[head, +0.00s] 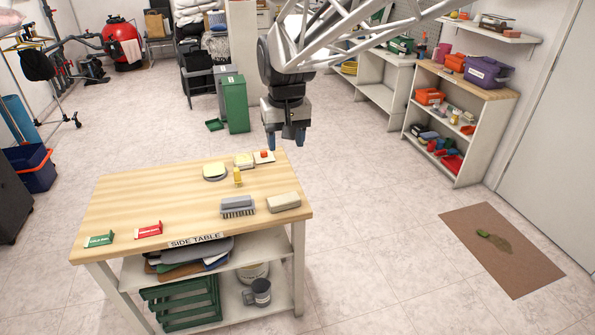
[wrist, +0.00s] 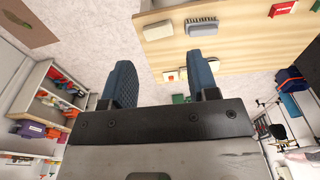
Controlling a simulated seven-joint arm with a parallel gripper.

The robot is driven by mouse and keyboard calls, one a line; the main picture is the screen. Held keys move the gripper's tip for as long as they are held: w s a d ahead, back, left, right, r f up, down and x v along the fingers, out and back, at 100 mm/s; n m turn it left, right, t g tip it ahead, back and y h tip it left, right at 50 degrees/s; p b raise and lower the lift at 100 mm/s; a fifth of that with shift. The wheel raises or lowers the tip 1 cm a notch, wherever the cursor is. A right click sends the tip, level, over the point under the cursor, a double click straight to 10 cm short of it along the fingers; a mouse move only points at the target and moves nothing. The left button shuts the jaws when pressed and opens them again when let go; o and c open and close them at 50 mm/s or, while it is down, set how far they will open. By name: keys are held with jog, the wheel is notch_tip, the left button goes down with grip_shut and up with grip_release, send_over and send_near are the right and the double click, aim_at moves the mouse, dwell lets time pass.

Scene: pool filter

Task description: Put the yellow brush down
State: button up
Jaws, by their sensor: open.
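My gripper (head: 286,139) hangs above the floor just beyond the far right corner of the side table (head: 130,200). It is open, with nothing between its blue fingers; the wrist view also shows the gap between them empty (wrist: 162,70). A small upright yellow object (head: 237,177) stands on the tabletop, left of and below the gripper in the head view. It is too small to tell whether it is the yellow brush. A grey brush with dark bristles (head: 238,205) lies near the table's front edge; it also shows in the wrist view (wrist: 202,26).
A beige block (head: 283,202), a round pale-yellow-topped item (head: 214,171), a pale block (head: 244,161), and red (head: 148,229) and green (head: 99,239) labelled pieces are on the table. Its left-middle is clear. A filled shelf (head: 463,140) stands right; a green bin (head: 235,103) stands behind.

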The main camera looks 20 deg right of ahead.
jog(key=s+d+f, duration=0.1)
jog(key=s, duration=1.1)
jog(key=s+d+f+t, duration=0.1)
jog(key=s+d+f, duration=0.1)
jog(key=s, duration=1)
jog(key=shift+s+f+t, duration=0.25)
jog(key=shift+s+t, duration=0.05)
jog(key=shift+s, duration=0.05)
